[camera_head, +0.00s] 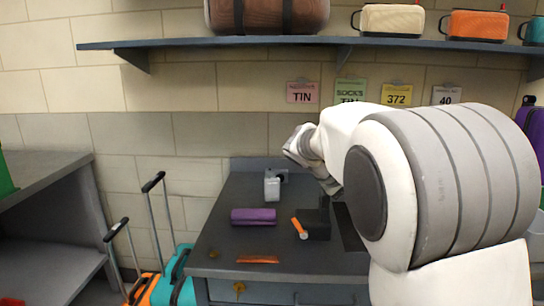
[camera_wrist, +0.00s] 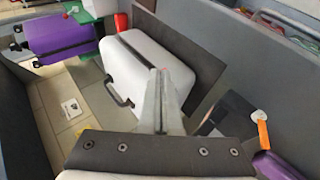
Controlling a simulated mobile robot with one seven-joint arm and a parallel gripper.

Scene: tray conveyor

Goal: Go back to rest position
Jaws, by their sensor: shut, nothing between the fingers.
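My gripper shows in the wrist view as two pale fingers (camera_wrist: 161,95) close together, shut and empty. They are in front of a white suitcase (camera_wrist: 150,70) with a dark handle; I cannot tell whether they touch it. In the head view my white and grey arm fills the right side, bent over the counter, and I cannot make out the fingers there.
The dark counter (camera_head: 225,245) carries a purple roll (camera_head: 253,216), an orange-handled item (camera_head: 299,228), a dark box (camera_head: 318,221) and a small grey device (camera_head: 272,186). Teal (camera_head: 176,280) and orange (camera_head: 143,289) suitcases stand left of it. A shelf (camera_head: 230,42) runs above.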

